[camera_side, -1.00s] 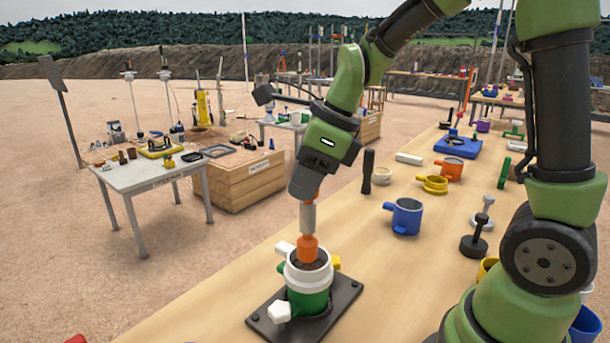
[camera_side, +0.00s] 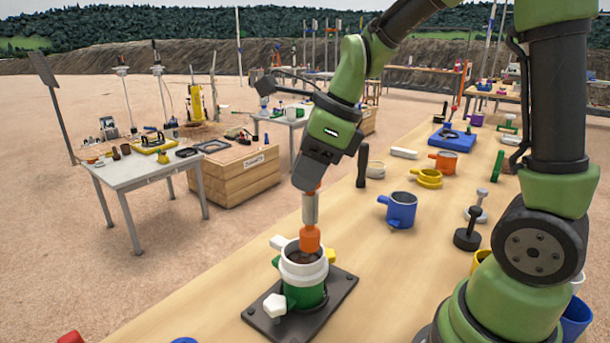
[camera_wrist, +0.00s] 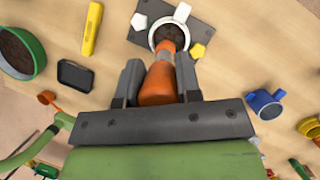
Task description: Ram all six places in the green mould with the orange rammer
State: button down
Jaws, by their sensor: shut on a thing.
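My gripper (camera_side: 308,188) is shut on the orange rammer (camera_side: 309,238) and holds it upright, foot down, over the mould. The green mould (camera_side: 312,294) wears a white collar (camera_side: 304,280) and stands on a dark base plate (camera_side: 340,292). Dark soil (camera_side: 299,257) shows inside the collar. The rammer's foot is at the back right part of the opening; I cannot tell whether it touches the soil. In the wrist view the rammer (camera_wrist: 158,86) sits between my two fingers, and the soil (camera_wrist: 171,36) shows past it inside the white collar.
A blue mug-shaped mould (camera_side: 401,209), a yellow ring (camera_side: 428,178) and a dark upright handle (camera_side: 362,166) stand behind on the bench. A dark weighted tool (camera_side: 467,238) stands at the right.

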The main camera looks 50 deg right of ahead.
dwell(0.3)
send_over(306, 230)
jog(key=f, duration=0.2)
jog(key=d+f, duration=0.1)
jog(key=f, duration=0.1)
jog(key=shift+w, duration=0.3)
jog(key=shift+w+d+r, duration=0.1)
jog(key=shift+d+r, duration=0.1)
jog(key=shift+r, duration=0.5)
jog(key=shift+w+d+r, duration=0.1)
jog(key=shift+d+r, duration=0.05)
jog(key=shift+r, duration=0.5)
jog(key=shift+w+d+r, duration=0.1)
jog(key=shift+d+r, duration=0.1)
jog(key=shift+r, duration=0.5)
notch_tip(306, 230, down, 4)
jog(key=shift+f, duration=0.2)
jog(key=shift+r, duration=3.45)
